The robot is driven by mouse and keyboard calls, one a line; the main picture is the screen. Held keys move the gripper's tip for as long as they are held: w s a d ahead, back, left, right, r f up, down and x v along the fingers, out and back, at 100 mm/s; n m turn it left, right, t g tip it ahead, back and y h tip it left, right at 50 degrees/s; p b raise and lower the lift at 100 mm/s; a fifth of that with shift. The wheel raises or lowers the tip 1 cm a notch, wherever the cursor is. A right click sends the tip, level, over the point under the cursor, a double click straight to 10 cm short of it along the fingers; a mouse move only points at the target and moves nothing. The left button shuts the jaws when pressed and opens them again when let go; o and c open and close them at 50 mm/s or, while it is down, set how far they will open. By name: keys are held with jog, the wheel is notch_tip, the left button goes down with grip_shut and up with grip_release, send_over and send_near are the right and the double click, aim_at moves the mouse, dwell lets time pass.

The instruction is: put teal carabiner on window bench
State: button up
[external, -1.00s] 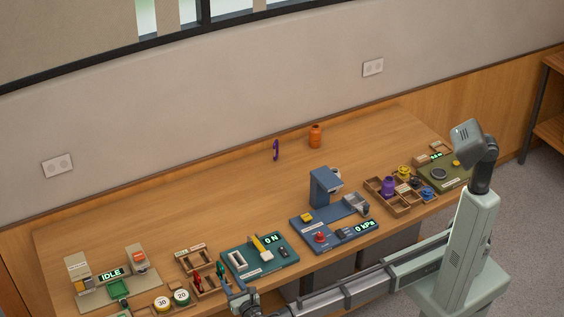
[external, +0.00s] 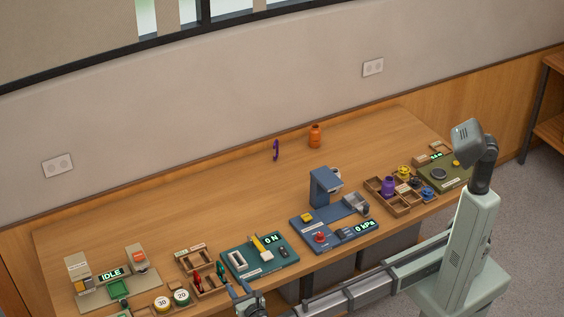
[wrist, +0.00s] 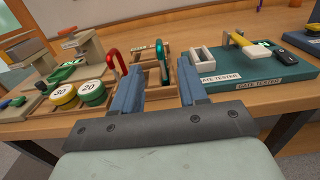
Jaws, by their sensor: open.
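The teal carabiner (wrist: 159,51) stands upright in a wooden rack (wrist: 152,76), ahead of my gripper and between its fingers in the wrist view. It also shows in the external view (external: 220,270), small, at the front of the bench. My gripper (wrist: 159,76) is open, its two blue fingers spread, with nothing between the tips that I can see as held. A red carabiner (wrist: 116,62) stands in the same rack to the left. The long wooden bench (external: 170,205) runs along the wall below the window.
A teal gate tester (wrist: 245,78) stands right of the rack. Round 30 and 20 weights (wrist: 92,92) lie left. A blue station (external: 335,222), compartment tray (external: 398,208), purple carabiner (external: 276,150) and orange bottle (external: 315,136) stand farther right. The back left of the bench is clear.

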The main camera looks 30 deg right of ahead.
aim_at(220, 264)
jog(key=w, duration=0.9)
jog(key=shift+w+d, duration=0.15)
jog(key=shift+d, duration=0.05)
jog(key=shift+w+a+f, duration=0.1)
jog(key=shift+w+a, duration=0.1)
jog(key=shift+w, duration=1.15)
jog(key=shift+w+a, duration=0.2)
jog(key=shift+w, duration=1.1)
grip_shut()
